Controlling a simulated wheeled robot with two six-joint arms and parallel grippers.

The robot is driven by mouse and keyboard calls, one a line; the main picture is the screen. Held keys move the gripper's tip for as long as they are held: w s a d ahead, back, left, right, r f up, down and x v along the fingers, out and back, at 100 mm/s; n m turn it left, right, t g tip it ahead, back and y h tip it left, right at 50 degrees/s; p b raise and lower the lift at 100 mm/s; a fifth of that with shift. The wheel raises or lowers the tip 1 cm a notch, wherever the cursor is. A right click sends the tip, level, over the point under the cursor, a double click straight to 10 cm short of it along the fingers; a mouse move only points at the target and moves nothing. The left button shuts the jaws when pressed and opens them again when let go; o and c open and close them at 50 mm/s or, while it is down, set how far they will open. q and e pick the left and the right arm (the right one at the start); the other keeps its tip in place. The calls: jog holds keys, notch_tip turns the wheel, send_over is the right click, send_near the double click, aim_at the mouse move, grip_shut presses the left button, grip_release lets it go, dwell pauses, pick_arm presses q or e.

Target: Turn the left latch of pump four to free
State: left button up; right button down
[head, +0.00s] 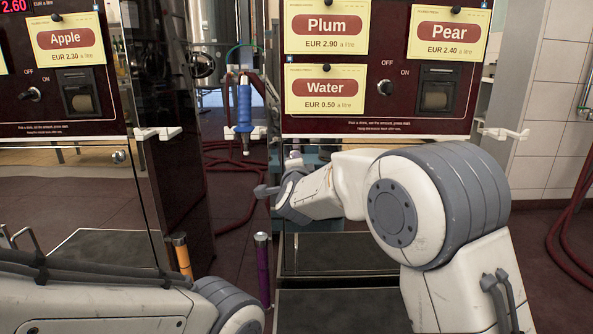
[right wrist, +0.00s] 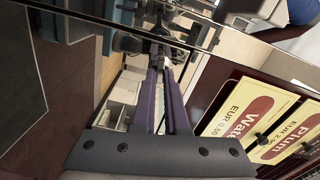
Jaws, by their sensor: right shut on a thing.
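My right arm reaches in front of the Plum and Water panel, and its gripper (head: 268,190) points left near the panel's lower left edge. In the right wrist view my right gripper (right wrist: 162,62) has its two long fingers close together, shut on the small dark left latch (right wrist: 158,42). The latch sits at a pane edge. Its exact angle is hard to tell. In the head view the gripper's wrist and fingers mostly hide it. My left arm lies low at the left, and its gripper is out of view.
The maroon panel (head: 345,125) carries Plum, Water and Pear labels. A blue nozzle (head: 243,108) hangs left of it. An orange cylinder (head: 181,255) and a purple cylinder (head: 263,270) stand below. A red hose (head: 575,225) hangs at the far right.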

jog(key=shift+f+m+b, duration=0.1)
jog(key=shift+m+b, duration=0.75)
jog(key=shift+m, duration=0.35)
jog(key=c, duration=0.9)
grip_release()
jog(key=shift+c, duration=0.2)
jog(key=s+p, duration=0.2)
jog(key=s, duration=0.8)
jog(key=shift+s, duration=0.2)
